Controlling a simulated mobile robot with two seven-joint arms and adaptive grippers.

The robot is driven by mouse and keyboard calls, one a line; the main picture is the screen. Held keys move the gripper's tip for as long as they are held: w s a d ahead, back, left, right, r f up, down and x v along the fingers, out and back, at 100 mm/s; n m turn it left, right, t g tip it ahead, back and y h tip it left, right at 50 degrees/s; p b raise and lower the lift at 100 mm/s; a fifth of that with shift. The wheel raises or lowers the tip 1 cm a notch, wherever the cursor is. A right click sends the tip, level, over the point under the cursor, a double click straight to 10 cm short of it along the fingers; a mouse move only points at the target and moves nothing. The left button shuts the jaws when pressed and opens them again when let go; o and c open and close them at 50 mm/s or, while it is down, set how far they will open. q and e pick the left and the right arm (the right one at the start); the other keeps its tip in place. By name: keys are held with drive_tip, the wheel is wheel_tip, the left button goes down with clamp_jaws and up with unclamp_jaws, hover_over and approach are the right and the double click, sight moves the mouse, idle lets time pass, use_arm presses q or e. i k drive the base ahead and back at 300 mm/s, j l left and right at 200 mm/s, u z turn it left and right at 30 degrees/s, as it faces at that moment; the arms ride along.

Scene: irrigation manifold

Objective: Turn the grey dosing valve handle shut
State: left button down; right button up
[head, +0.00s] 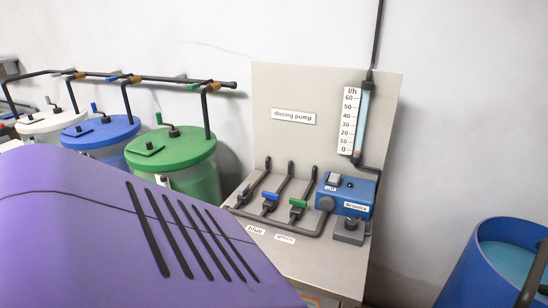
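The grey dosing valve handle (245,191) is on the leftmost of three small valves at the foot of the dosing pump panel. It is small and looks turned roughly along its pipe, unlike the two beside it. The blue valve handle (271,196) and the green valve handle (298,203) lie across their pipes to its right. The blue dosing pump (345,200) stands right of the valves. Neither of my grippers is in view.
A flow gauge (351,120) marked l/h hangs on the grey panel (300,85). Green (170,148), blue (100,131) and white (45,121) lidded tanks stand left, under a black pipe. An open blue barrel (475,265) stands at lower right. The lower left of the view is covered.

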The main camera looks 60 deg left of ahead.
sight(244, 190)
drive_tip(key=u, duration=2.25)
drive_tip(key=i+j, duration=0.1)
drive_tip(key=j, duration=0.3)
drive_tip(key=i+j, duration=0.15)
drive_tip(key=j, duration=0.2)
drive_tip(key=i+j, duration=0.1)
drive_tip(key=j, duration=0.3)
drive_tip(key=i+j, duration=0.15)
drive_tip(key=j, duration=0.2)
drive_tip(key=z, duration=0.05)
